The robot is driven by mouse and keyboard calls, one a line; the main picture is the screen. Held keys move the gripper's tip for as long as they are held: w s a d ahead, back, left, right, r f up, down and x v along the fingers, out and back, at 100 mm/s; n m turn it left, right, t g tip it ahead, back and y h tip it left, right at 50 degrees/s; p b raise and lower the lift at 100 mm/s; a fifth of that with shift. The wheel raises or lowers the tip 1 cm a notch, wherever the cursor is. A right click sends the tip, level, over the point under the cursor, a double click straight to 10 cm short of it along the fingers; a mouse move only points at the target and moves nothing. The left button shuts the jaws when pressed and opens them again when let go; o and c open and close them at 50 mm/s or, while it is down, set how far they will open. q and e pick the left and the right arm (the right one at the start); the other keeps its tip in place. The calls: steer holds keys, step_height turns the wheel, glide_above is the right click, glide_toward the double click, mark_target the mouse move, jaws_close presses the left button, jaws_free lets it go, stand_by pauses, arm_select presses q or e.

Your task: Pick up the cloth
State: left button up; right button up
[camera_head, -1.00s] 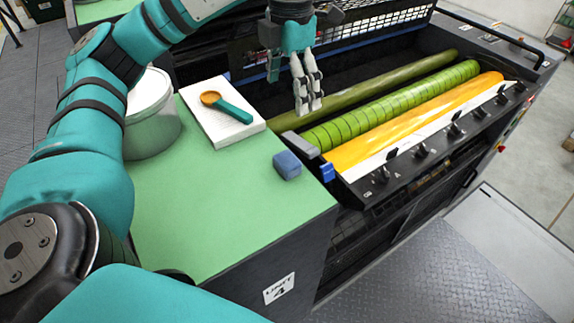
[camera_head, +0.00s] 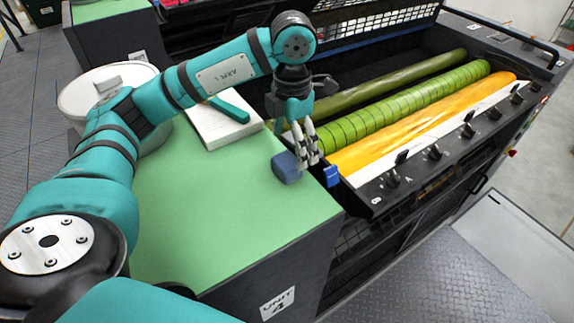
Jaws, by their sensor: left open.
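A folded blue cloth (camera_head: 286,168) lies on the green top near its right edge, beside the press rollers. My left gripper (camera_head: 309,162) hangs over the cloth's right side, fingers pointing down and open. Its fingers partly overlap the cloth in the picture; I cannot tell whether they touch it. My right gripper is not in view.
The green counter (camera_head: 215,215) is clear in front of the cloth. A white pad (camera_head: 212,133) with a teal-handled tool (camera_head: 230,109) and a white bucket (camera_head: 85,97) stand behind, partly hidden by my arm. Rollers, the nearest yellow (camera_head: 430,125), lie right.

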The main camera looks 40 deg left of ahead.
mark_target(290, 159)
arm_select(q)
steer(key=shift+f, duration=0.5)
step_height(290, 159, down, 4)
steer(key=shift+s+a+f+p, duration=0.1)
steer(key=shift+f+p, duration=0.15)
steer(key=shift+p, duration=0.8)
steer(key=shift+f, duration=0.35)
steer(key=shift+c, duration=0.5)
steer(key=c, duration=0.9)
